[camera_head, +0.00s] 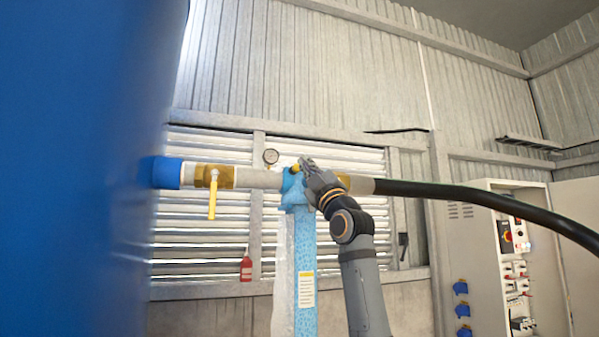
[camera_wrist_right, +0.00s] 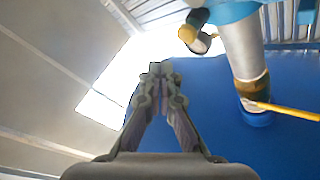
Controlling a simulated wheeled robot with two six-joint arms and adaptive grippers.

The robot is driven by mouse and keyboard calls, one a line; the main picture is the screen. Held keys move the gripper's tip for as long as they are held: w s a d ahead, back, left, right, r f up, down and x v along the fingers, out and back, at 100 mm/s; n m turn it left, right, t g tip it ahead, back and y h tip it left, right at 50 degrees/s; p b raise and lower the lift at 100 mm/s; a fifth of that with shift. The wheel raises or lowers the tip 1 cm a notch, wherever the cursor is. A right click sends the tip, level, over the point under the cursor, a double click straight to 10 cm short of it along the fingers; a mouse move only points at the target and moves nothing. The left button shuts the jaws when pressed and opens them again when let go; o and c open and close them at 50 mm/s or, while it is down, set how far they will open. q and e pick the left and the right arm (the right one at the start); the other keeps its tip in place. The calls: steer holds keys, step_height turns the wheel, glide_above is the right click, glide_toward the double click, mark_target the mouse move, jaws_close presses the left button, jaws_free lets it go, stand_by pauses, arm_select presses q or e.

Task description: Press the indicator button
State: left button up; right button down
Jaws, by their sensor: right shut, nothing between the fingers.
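A horizontal pipe (camera_head: 258,179) runs from the blue tank (camera_head: 80,170). A small round gauge (camera_head: 271,156) stands on top of it. A small yellow part (camera_head: 294,169) sits right of the gauge, beside my right gripper's tips; I cannot tell for sure whether it is the indicator button. In the right wrist view a yellow round end (camera_wrist_right: 187,34) on a dark body shows up and right of the fingertips. My right gripper (camera_head: 306,163) is shut and empty, also seen in the wrist view (camera_wrist_right: 161,72). Contact cannot be told. My left gripper is not in view.
A yellow-handled valve (camera_head: 212,196) is on the pipe near the tank. A blue post (camera_head: 304,255) supports the pipe. A black hose (camera_head: 470,194) runs right, in front of an open electrical cabinet (camera_head: 475,255). A louvred wall (camera_head: 200,240) is behind.

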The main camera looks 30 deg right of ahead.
steer(key=shift+s+a+b, duration=0.25)
steer(key=shift+s+b, duration=0.1)
steer(key=shift+s, duration=0.7)
